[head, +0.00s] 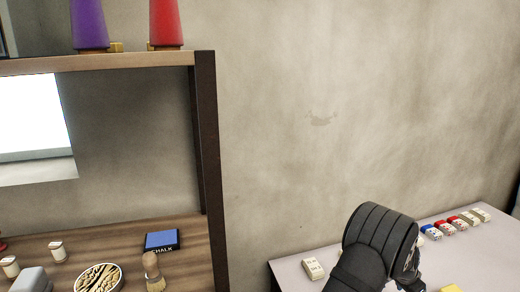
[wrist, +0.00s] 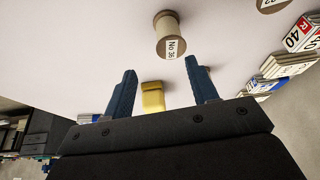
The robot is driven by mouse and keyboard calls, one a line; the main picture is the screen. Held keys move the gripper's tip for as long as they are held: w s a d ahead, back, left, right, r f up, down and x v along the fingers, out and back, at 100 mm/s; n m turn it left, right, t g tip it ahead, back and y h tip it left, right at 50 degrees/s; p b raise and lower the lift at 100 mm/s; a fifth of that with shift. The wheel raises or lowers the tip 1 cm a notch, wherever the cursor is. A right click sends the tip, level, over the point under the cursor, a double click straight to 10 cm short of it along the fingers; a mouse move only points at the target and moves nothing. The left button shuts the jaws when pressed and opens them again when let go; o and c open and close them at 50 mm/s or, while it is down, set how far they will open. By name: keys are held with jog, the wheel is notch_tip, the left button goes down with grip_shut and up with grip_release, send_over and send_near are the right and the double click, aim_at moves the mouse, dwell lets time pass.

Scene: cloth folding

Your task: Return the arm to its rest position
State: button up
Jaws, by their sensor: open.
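My arm shows in the head view as a dark rounded link (head: 378,240) at the lower right, over the pale table. My gripper (wrist: 160,80) shows in the wrist view with two blue fingers set wide apart and nothing between them in its grasp. A yellow block-like item (wrist: 153,97) lies beyond, seen through the gap between the fingers. A thread spool (wrist: 168,36) marked "No 36" stands past the fingertips. No cloth can be made out in either view.
The pale table (head: 290,272) holds a row of small boxes (head: 458,222) at its back right and a white box (head: 313,268) left of my arm. A wooden shelf unit (head: 208,140) with a blue chalk box (head: 161,240) stands at the left. Patterned boxes (wrist: 300,35) lie at the right in the wrist view.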

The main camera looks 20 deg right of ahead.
jog(key=s+r, duration=0.7)
jog(key=s, duration=0.3)
jog(key=w+a+r+n+t, duration=0.1)
jog(key=w+a+r+n, duration=0.2)
jog(key=w+a+r, duration=0.4)
jog(key=w+a+r+n+t+y, duration=0.1)
jog(key=w+a+r+n, duration=0.3)
jog(key=w+a+r, duration=0.3)
jog(key=shift+a+r+t, duration=0.3)
jog(key=shift+a+r, duration=2.05)
jog(key=shift+r, duration=0.45)
jog(key=shift+o, duration=0.6)
jog(key=shift+w, duration=0.1)
